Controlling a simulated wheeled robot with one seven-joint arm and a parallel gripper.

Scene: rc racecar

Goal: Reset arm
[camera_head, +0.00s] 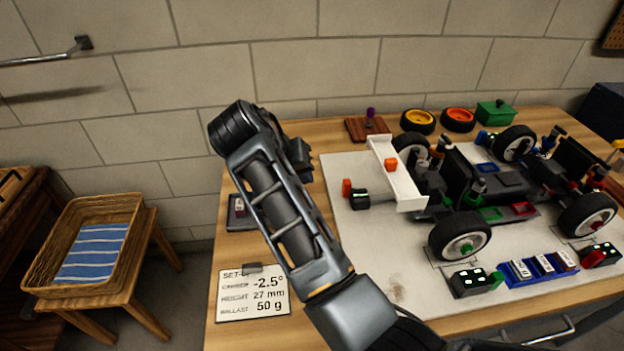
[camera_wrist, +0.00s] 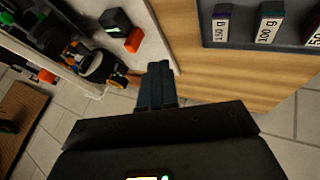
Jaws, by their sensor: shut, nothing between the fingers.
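My gripper (camera_wrist: 157,78) shows in the wrist view with its dark fingers together and nothing between them. It points over the wooden table edge, between the white board and a grey tray of weights. In the head view my arm rises from the bottom centre up and to the left, over the left part of the table. The gripper cannot be clearly made out there; the arm links hide that area.
The racecar (camera_head: 500,185) stands on a pale board (camera_head: 375,255). A set-up card (camera_head: 253,292) lies at the table's front left. The grey weight tray (camera_wrist: 255,38) lies near the gripper. A wicker basket (camera_head: 60,225) sits on a stool at left, with open floor between.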

